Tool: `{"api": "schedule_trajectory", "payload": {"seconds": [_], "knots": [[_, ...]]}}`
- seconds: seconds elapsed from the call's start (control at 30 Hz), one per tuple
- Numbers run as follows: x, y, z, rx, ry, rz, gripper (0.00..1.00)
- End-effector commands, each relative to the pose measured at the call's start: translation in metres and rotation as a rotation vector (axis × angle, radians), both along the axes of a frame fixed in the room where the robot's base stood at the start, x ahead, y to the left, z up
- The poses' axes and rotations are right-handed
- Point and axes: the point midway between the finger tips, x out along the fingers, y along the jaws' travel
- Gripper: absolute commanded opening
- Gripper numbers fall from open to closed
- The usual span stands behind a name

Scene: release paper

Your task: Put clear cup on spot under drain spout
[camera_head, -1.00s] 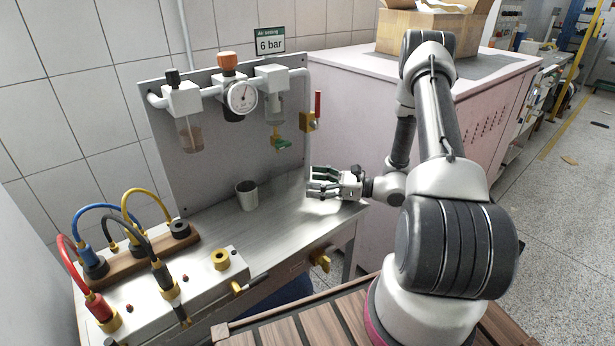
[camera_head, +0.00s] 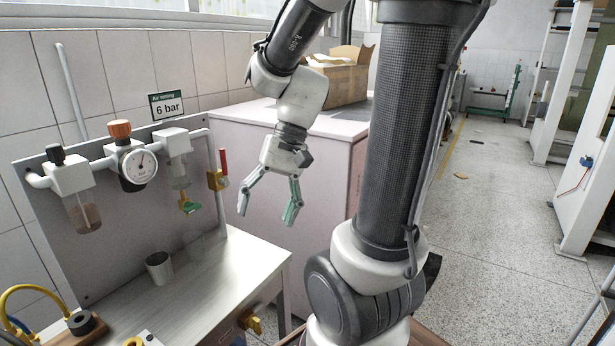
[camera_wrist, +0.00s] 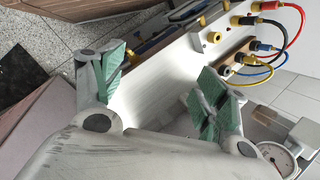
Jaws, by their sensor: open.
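A faint see-through outline, seemingly the clear cup (camera_head: 196,247), stands on the metal bench (camera_head: 215,290) by the back panel. Its edges are hard to make out. It appears below a clear bowl with a brass and green drain spout (camera_head: 190,206); whether it is exactly beneath the spout, I cannot tell. A grey metal cup (camera_head: 159,268) stands upright to its left. My gripper (camera_head: 267,208) is open and empty, fingers pointing down, above and right of both cups. Its spread fingers also show in the wrist view (camera_wrist: 160,80). No marked spot is visible.
The grey back panel (camera_head: 120,240) carries a pressure gauge (camera_head: 138,167), a bowl with brownish contents (camera_head: 84,214) and a red-handled valve (camera_head: 221,172). Coloured hoses (camera_wrist: 290,30) cross one end of the bench. A pink cabinet (camera_head: 325,180) stands behind my gripper.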

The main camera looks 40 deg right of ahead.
Motion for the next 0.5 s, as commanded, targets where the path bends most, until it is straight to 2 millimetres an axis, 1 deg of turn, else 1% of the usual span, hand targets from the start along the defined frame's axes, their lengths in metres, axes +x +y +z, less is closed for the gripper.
{"api": "schedule_trajectory", "payload": {"seconds": [0.03,0.1,0.2,0.3,0.4,0.5], "knots": [[-0.011,-0.008,0.011,-0.076,-0.081,0.062,0.74],[-0.022,-0.022,0.024,-0.185,-0.187,0.143,0.74],[-0.034,-0.040,0.040,-0.320,-0.320,0.238,0.74],[-0.041,-0.054,0.053,-0.420,-0.422,0.303,0.74],[-0.044,-0.061,0.061,-0.481,-0.483,0.341,0.74],[-0.045,-0.065,0.065,-0.507,-0.510,0.356,0.74]]}}
